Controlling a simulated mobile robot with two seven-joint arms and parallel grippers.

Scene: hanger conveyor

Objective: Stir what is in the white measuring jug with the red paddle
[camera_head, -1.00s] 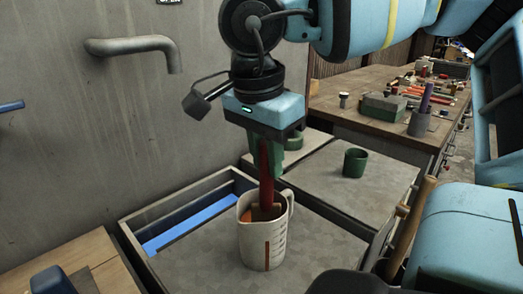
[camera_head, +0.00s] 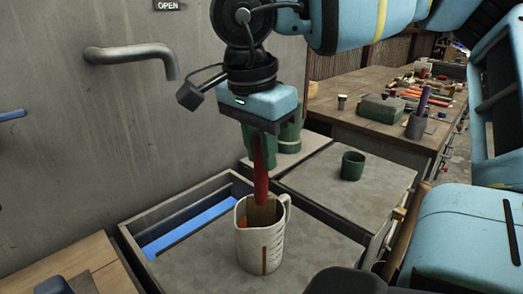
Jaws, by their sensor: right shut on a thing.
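My right gripper (camera_head: 259,140) is above the jug, pointing down, shut on the upper part of the paddle. My left gripper is not in view.
A green cup (camera_head: 353,166) stands on the grey top behind the jug to the right. A tray with a blue strip (camera_head: 195,226) lies left of the jug. A wooden bench (camera_head: 385,119) with tools is at the back right. A metal handle (camera_head: 130,57) sticks out from the wall.

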